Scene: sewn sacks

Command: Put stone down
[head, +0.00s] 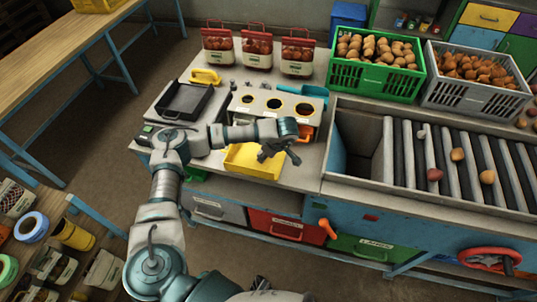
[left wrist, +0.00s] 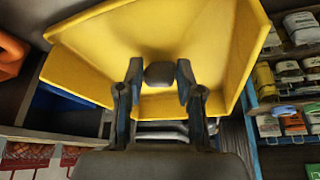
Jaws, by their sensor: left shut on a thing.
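A small dark grey stone (left wrist: 159,73) shows between the fingertips of my left gripper (left wrist: 160,84) in the left wrist view. My left gripper (head: 280,152) is shut on it. In the head view the gripper hangs over the right part of the yellow tray (head: 246,166), near its right edge. The tray's yellow inside (left wrist: 90,60) fills much of the left wrist view behind the stone. I cannot make out the stone in the head view. My right gripper is not in view.
A panel with round holes (head: 254,104) stands behind the tray. A black pan (head: 184,101) is on the left. Red-topped bags (head: 257,48), a green crate (head: 374,80) and a grey crate (head: 466,92) stand at the back. A roller bed (head: 455,160) is on the right.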

